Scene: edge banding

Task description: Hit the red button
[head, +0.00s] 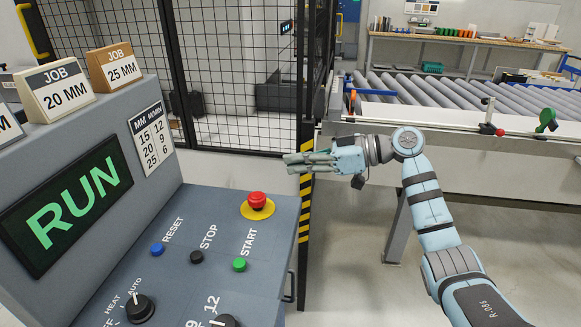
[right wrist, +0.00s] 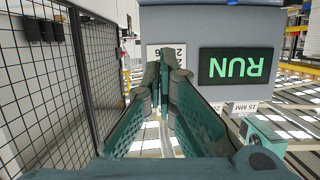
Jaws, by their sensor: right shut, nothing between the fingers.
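The red button (head: 257,198) is a mushroom-shaped knob on a yellow round base, at the far right corner of the control panel (head: 215,225) in the head view. My right gripper (head: 287,161) is shut and empty. It points left in the head view and appears above and to the right of the red button, apart from it. In the right wrist view the closed fingers (right wrist: 165,60) point toward the panel's upright face, and I cannot make out the red button there. My left gripper is not in view.
The panel also has a blue RESET button (head: 158,249), a black STOP button (head: 197,257), a green START button (head: 240,265) and black knobs. A RUN screen (head: 68,205) glows green. A mesh fence with a striped post (head: 306,190) and a roller conveyor (head: 440,95) stand behind.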

